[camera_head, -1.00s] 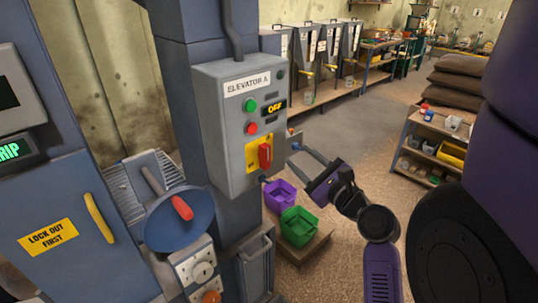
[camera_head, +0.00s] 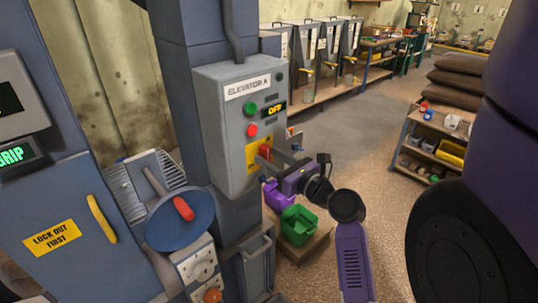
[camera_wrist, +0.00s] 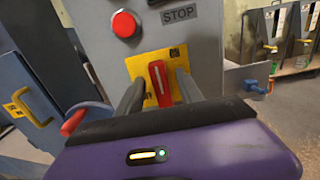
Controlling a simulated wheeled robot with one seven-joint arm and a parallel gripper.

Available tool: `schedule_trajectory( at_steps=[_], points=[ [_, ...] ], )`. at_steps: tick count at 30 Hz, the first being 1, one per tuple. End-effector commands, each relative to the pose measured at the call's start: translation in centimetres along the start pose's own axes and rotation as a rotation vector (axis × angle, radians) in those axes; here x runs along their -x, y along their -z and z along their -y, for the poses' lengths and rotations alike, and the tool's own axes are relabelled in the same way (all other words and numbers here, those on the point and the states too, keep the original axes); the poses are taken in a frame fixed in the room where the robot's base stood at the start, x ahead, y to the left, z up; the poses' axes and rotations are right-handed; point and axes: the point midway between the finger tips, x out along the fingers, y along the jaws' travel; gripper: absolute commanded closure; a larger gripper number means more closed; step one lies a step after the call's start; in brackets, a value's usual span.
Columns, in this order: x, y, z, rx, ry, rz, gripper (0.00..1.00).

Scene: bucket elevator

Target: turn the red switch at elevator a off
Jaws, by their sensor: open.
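The grey Elevator A control box (camera_head: 212,120) hangs on a blue-grey column. Its small display (camera_head: 274,109) reads OFF. The red switch (camera_wrist: 160,84) sits on a yellow plate (camera_wrist: 141,70) low on the box, its handle close to upright in the wrist view, tilted slightly. In the head view the red switch (camera_head: 264,150) is partly covered by my gripper. My gripper (camera_head: 272,156) is open at the box, with one finger on each side of the switch handle. In the wrist view, I cannot tell whether the fingers of my gripper (camera_wrist: 156,92) touch the handle.
Above the switch are a green button (camera_head: 250,108) and a red button (camera_head: 252,130). A blue disc with a red-handled lever (camera_head: 181,222) stands to the left. Purple (camera_head: 277,195) and green (camera_head: 299,226) bins sit below. Open floor lies to the right.

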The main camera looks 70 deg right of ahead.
Motion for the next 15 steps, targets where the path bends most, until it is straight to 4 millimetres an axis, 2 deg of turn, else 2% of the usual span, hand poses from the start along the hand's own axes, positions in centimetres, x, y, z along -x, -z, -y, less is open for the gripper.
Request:
schedule_trajectory(
  at_steps=[4,11,15],
  points=[
    [-0.68,-0.02,0.01,0.000,0.001,0.000,0.56],
    [-0.74,0.02,0.00,0.001,0.001,0.000,0.56],
    [-0.73,0.02,0.00,0.001,0.001,0.000,0.82]
  ],
)
